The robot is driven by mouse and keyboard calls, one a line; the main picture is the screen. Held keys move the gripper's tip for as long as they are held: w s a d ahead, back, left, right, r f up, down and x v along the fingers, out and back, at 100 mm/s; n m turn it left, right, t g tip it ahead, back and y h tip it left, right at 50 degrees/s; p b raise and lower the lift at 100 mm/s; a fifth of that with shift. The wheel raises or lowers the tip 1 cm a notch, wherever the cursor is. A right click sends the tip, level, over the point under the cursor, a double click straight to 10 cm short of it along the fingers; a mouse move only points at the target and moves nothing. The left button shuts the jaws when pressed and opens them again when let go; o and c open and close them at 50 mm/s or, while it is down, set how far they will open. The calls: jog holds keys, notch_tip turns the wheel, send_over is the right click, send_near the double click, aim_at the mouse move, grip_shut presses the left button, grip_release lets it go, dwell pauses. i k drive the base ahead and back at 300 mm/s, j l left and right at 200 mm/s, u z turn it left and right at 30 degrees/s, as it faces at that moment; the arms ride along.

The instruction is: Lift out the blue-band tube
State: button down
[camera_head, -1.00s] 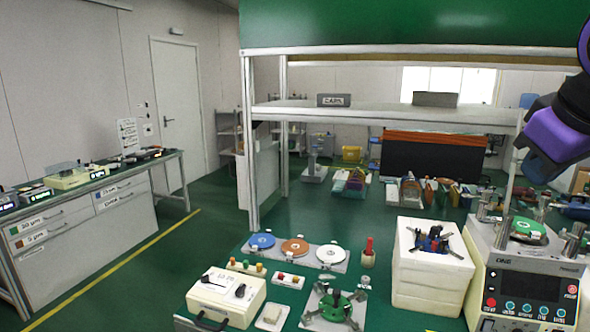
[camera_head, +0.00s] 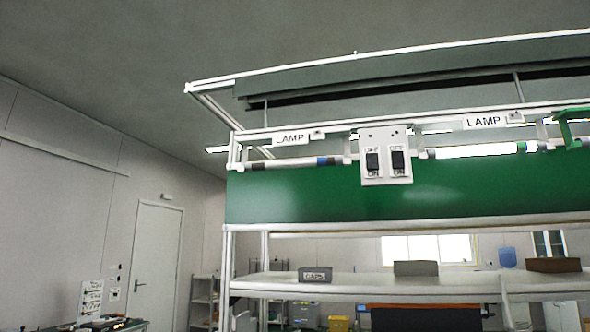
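The tube with a blue band (camera_head: 325,161) is mounted level in the left lamp fitting under the top frame. It looks unlit, and darker bands show beside the blue one. A LAMP label (camera_head: 291,138) sits above it. A second tube (camera_head: 475,151) glows white in the right fitting, under another LAMP label (camera_head: 485,121); its right end has a coloured band, bluish or green. A white switch box (camera_head: 385,156) with two dark rockers marked OFF and ON hangs between the tubes. My gripper is not in view.
A green panel (camera_head: 290,195) spans below the lamps. Under it a white shelf (camera_head: 380,284) carries a labelled box (camera_head: 315,275) and two plain blocks. A green bracket (camera_head: 572,128) sticks out at the right. A door (camera_head: 155,265) stands at the left.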

aim_at(337, 160)
jog(key=i+j+z, duration=0.1)
jog(key=j, duration=0.25)
jog(key=i+j+z, duration=0.1)
jog(key=i+j, duration=0.15)
jog(key=i+j+z, duration=0.1)
jog(key=j, duration=0.35)
jog(key=i+j+z, duration=0.1)
jog(key=j, duration=0.3)
jog(key=i+j+z, duration=0.1)
jog(key=i+j, duration=0.15)
jog(key=i+j+z, duration=0.1)
jog(key=j, duration=0.4)
